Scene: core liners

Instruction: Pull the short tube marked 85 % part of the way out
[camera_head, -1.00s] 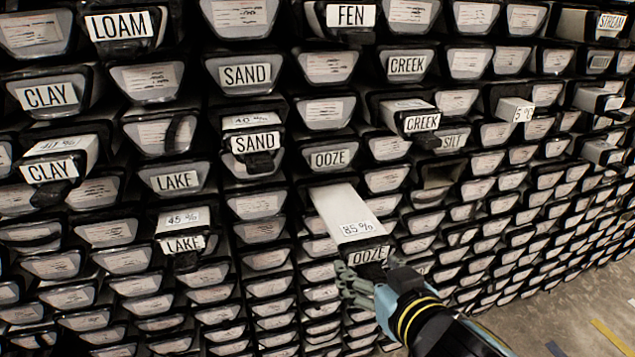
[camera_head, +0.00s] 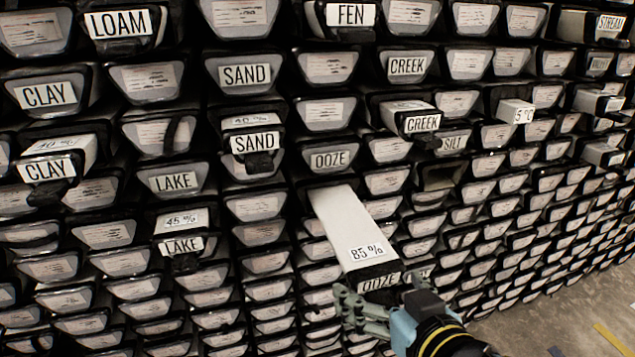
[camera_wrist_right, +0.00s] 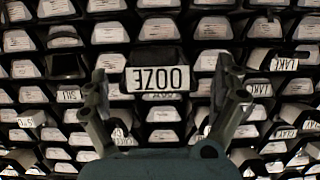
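The tube marked 85 % (camera_head: 345,225) is a long pale tube with a black end cap. It juts well out of the rack below the OOZE row label and carries an OOZE label on its end. My right gripper (camera_head: 378,300) is at its outer end. In the right wrist view the OOZE end label (camera_wrist_right: 157,78) appears upside down between the spread fingers of my right gripper (camera_wrist_right: 160,72), with a visible gap on each side. Part of the end cap is hidden behind the fingers in the head view. My left gripper is not in view.
Several other tubes jut out nearby: one marked 45 % with a LAKE label (camera_head: 182,245), a SAND tube (camera_head: 255,142), a CLAY tube (camera_head: 47,168) and a CREEK tube (camera_head: 422,124). The rack fills most of the view. Open floor (camera_head: 565,320) shows at lower right.

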